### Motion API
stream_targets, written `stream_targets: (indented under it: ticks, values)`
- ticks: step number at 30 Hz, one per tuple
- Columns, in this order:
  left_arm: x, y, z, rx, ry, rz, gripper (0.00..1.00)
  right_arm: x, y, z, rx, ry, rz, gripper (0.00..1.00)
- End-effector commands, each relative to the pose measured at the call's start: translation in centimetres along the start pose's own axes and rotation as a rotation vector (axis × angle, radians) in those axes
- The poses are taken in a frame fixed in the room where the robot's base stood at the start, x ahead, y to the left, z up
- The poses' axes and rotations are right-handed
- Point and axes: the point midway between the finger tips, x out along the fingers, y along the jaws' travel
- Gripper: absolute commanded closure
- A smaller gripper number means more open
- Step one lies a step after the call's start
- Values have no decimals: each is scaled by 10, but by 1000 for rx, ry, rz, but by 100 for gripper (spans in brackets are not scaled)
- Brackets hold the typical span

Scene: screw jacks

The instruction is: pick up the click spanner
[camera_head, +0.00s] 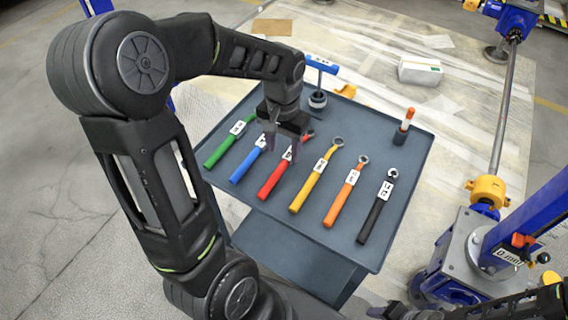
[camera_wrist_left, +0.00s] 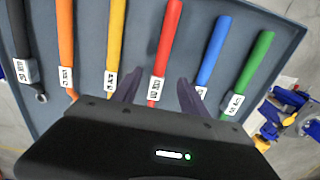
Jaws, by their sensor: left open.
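Several spanners lie in a row on a dark grey tray table (camera_head: 262,228): green (camera_head: 231,141), blue (camera_head: 247,164), red (camera_head: 273,180), yellow (camera_head: 309,188), orange (camera_head: 338,206) and black (camera_head: 375,217). Each carries a white label too small to read surely, so I cannot tell which is the click spanner. My left gripper (camera_head: 282,145) is open above the red spanner, hiding part of its head end. In the left wrist view the red spanner (camera_wrist_left: 165,50) runs between the two open fingers (camera_wrist_left: 157,92). My right gripper (camera_head: 392,311) shows only partly at the bottom edge.
A blue T-handled tool (camera_head: 321,65) stands at the table's back edge, and an orange-topped piece (camera_head: 404,127) at its right back. Blue jack columns (camera_head: 530,220) with a shaft (camera_head: 508,110) stand to the right. A white box (camera_head: 420,70) lies on the sheeted floor.

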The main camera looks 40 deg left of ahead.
Motion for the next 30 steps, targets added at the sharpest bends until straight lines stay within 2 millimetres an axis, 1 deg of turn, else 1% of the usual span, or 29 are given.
stream_targets:
  ticks: [5, 9, 12, 30]
  values:
    - [19, 1, 0, 0, -4, 0, 49, 0, 0, 0, 0, 0, 0, 64]
    - [41, 1, 0, -1, -4, 0, 49, 0, 0, 0, 0, 0, 0, 64]
    - [50, 1, -1, -1, -2, 0, 49, 1, 0, 0, 0, 0, 0, 64]
    - [51, 1, -1, 0, 0, 0, 49, 1, 0, 0, 0, 0, 0, 64]
